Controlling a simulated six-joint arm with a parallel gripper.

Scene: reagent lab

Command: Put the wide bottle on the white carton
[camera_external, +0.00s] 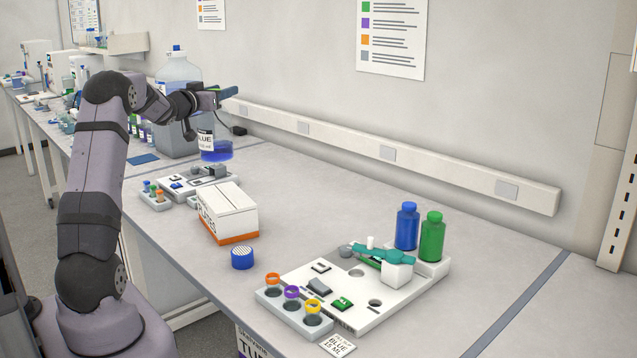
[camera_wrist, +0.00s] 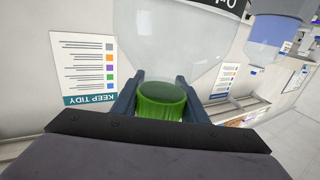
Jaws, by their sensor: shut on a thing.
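The wide bottle (camera_external: 206,136) is clear, with a white label reading BLUE and blue liquid low in it. It hangs upright under my gripper (camera_external: 214,95), seemingly above the bench, behind the white carton. In the wrist view my gripper (camera_wrist: 161,98) is shut on its green cap (camera_wrist: 161,101), with a finger at each side; the clear body (camera_wrist: 175,45) is beyond the cap and cut off by the picture edge. The white carton (camera_external: 229,210) has an orange band at its foot and stands on the bench. Its top is bare.
A large jug with a blue cap (camera_external: 177,68) stands behind the bottle. A tray of small parts (camera_external: 190,190) lies between bottle and carton. A blue lid (camera_external: 242,258), a white rack board (camera_external: 390,300), and blue (camera_external: 407,228) and green (camera_external: 432,238) bottles are nearer. Bench right of the carton is clear.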

